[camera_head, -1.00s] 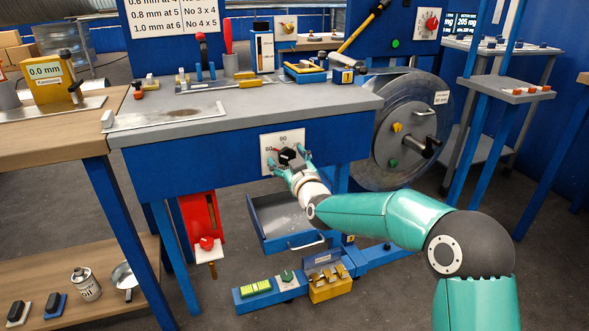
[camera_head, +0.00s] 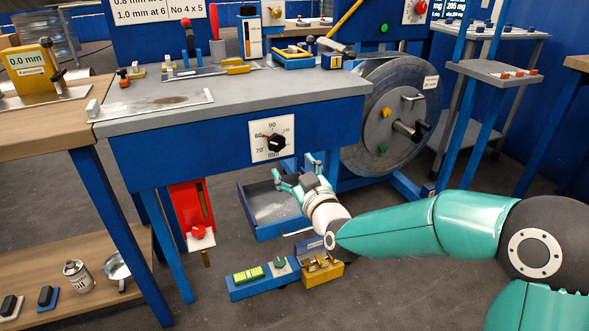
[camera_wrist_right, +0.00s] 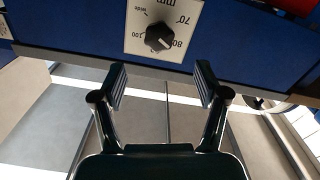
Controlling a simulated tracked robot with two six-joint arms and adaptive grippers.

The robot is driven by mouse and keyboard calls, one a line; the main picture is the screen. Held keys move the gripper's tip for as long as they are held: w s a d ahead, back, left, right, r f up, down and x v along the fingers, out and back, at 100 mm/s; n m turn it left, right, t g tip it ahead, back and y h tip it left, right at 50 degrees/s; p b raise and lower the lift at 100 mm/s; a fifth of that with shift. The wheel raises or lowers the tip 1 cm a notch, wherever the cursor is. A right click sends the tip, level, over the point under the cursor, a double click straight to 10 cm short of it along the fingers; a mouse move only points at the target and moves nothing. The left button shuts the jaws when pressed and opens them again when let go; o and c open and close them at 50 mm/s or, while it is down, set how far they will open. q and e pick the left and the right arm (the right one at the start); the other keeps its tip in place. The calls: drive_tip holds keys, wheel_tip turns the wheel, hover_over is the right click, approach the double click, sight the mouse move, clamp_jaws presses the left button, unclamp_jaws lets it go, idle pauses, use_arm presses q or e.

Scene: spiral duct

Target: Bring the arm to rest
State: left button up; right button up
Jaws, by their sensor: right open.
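My right gripper (camera_head: 297,168) is open and empty in the head view, below the front panel of the blue workbench. In the right wrist view its two fingers (camera_wrist_right: 160,85) are spread with nothing between them. The black dial knob (camera_head: 276,143) on its white plate (camera_head: 258,148) is just above and apart from the fingertips. The knob also shows at the top of the right wrist view (camera_wrist_right: 159,38). My left gripper is not in view.
An open drawer (camera_head: 252,211) is behind and left of my right gripper. A blue floor unit with a yellow block (camera_head: 321,271) is below. A large metal drum (camera_head: 375,135) stands to the right. A red box (camera_head: 186,207) hangs under the bench.

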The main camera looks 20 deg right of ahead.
idle(0.3)
drive_tip(key=s+a+f+g+y, duration=0.1)
drive_tip(key=s+f+g, duration=0.3)
drive_tip(key=f, duration=1.1)
drive_tip(key=s+a+f+g, duration=0.2)
drive_tip(key=s+f+g, duration=0.1)
drive_tip(key=f, duration=1.1)
drive_tip(key=s+a+f+m+g+y, duration=0.1)
drive_tip(key=s+a+f+m+g, duration=0.15)
drive_tip(key=s+f, duration=0.45)
drive_tip(key=s+a+f+m+g+y, duration=0.1)
drive_tip(key=s+a+f+g, duration=0.2)
drive_tip(key=s, duration=0.8)
drive_tip(key=s+a+f+m+g, duration=0.1)
drive_tip(key=s+f+m+g, duration=0.1)
drive_tip(key=s+f+g, duration=0.45)
wheel_tip(320, 180, up, 35)
drive_tip(key=s+t+p, duration=0.1)
drive_tip(key=p, duration=3.3)
drive_tip(key=shift+s+r+t, duration=0.2)
drive_tip(key=shift+s+t, duration=0.1)
